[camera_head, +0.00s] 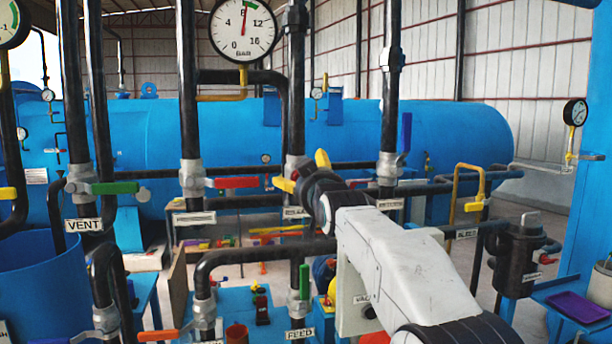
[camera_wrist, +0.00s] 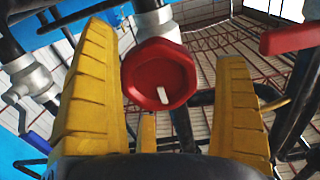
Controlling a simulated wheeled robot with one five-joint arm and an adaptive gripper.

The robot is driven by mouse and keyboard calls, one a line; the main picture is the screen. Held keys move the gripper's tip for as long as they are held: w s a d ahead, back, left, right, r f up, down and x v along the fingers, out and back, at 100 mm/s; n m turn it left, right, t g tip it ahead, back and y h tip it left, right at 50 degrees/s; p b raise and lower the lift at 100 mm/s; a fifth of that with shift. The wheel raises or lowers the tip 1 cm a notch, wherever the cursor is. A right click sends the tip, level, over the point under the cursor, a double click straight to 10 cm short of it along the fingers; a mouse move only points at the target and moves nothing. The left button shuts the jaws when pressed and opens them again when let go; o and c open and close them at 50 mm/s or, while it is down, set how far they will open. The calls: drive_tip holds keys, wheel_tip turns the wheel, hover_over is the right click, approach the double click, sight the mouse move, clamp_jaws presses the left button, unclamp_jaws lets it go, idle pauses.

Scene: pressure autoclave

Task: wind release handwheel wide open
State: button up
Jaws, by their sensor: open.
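The red handwheel (camera_wrist: 150,72), with a white mark on its face, shows in the wrist view below a grey valve body. My gripper (camera_wrist: 166,45) is open, with one ribbed yellow finger on each side of the wheel. There is a visible gap between the wheel and the right finger; the left finger's tip is close to the wheel's left edge, and I cannot tell whether they touch. In the head view my gripper (camera_head: 303,171) is at the middle pipe, above a partly covered label (camera_head: 295,212).
A red lever (camera_head: 236,183) lies left of my gripper and a green lever (camera_head: 115,188) at the VENT pipe. A blue lever (camera_head: 406,132) stands on the right pipe. A large gauge (camera_head: 243,30) hangs above. A black pipe (camera_head: 262,248) runs below.

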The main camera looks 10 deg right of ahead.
drive_tip(key=shift+w, duration=0.2)
drive_tip(key=shift+r, duration=0.1)
drive_tip(key=c, duration=1.2)
drive_tip(key=shift+o, duration=0.2)
